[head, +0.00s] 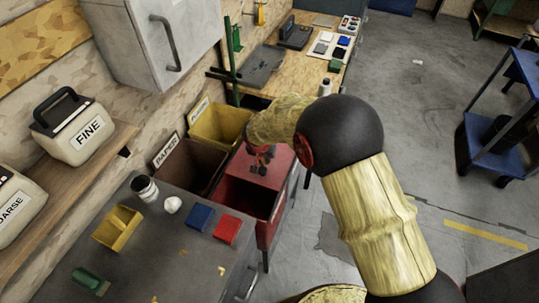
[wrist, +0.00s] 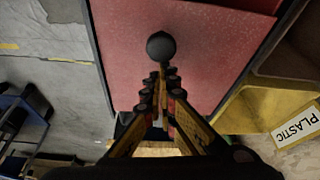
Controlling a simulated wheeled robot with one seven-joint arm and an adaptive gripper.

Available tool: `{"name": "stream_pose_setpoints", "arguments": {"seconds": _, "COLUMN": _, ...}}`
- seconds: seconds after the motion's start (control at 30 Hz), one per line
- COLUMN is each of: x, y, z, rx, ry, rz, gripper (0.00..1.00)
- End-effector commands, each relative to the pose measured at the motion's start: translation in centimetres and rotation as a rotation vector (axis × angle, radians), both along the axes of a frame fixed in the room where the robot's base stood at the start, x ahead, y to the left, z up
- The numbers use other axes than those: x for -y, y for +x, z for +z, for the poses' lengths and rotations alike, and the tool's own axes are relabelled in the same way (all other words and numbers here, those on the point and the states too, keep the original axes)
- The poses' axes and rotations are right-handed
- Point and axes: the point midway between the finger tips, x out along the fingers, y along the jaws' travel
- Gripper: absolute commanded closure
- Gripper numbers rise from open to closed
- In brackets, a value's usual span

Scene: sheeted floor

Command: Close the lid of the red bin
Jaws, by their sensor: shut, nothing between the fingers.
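The red bin (head: 265,232) stands in the middle of the head view, its near part open with a dark inside. Its flat red lid (head: 270,181) covers the far part. In the wrist view the lid (wrist: 205,70) fills the upper middle and carries a round black knob (wrist: 161,46). My gripper (wrist: 163,76) is shut and empty, fingertips just below the knob in that view; I cannot tell whether they touch it. In the head view my gripper (head: 261,157) is over the lid, partly hidden by my arm.
A brown paper bin (head: 187,167) and a yellow bin (head: 222,124), labelled plastic in the wrist view (wrist: 300,125), stand beside the red bin. A grey worktop (head: 150,245) with small blocks is nearer. A wooden bench (head: 305,75) lies beyond. Floor at right is mostly clear.

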Motion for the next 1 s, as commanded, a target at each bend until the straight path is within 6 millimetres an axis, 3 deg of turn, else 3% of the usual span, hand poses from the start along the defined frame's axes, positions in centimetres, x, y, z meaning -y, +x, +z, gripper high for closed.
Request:
{"name": "stream_pose_setpoints", "arguments": {"seconds": 0.2, "x": -1.9, "y": -5.2, "z": -0.5, "rx": 0.0, "ry": 0.0, "rz": 0.005, "gripper": 1.0}}
{"name": "stream_pose_setpoints", "arguments": {"seconds": 0.5, "x": -3.8, "y": -10.4, "z": -0.3, "rx": 0.0, "ry": -0.001, "rz": 0.004, "gripper": 1.0}}
{"name": "stream_pose_setpoints", "arguments": {"seconds": 0.7, "x": -4.4, "y": -12.0, "z": -0.2, "rx": -0.001, "ry": 0.0, "rz": 0.002, "gripper": 1.0}}
{"name": "stream_pose_setpoints", "arguments": {"seconds": 1.0, "x": -4.4, "y": -12.4, "z": -0.1, "rx": -0.002, "ry": -0.001, "rz": -0.001, "gripper": 1.0}}
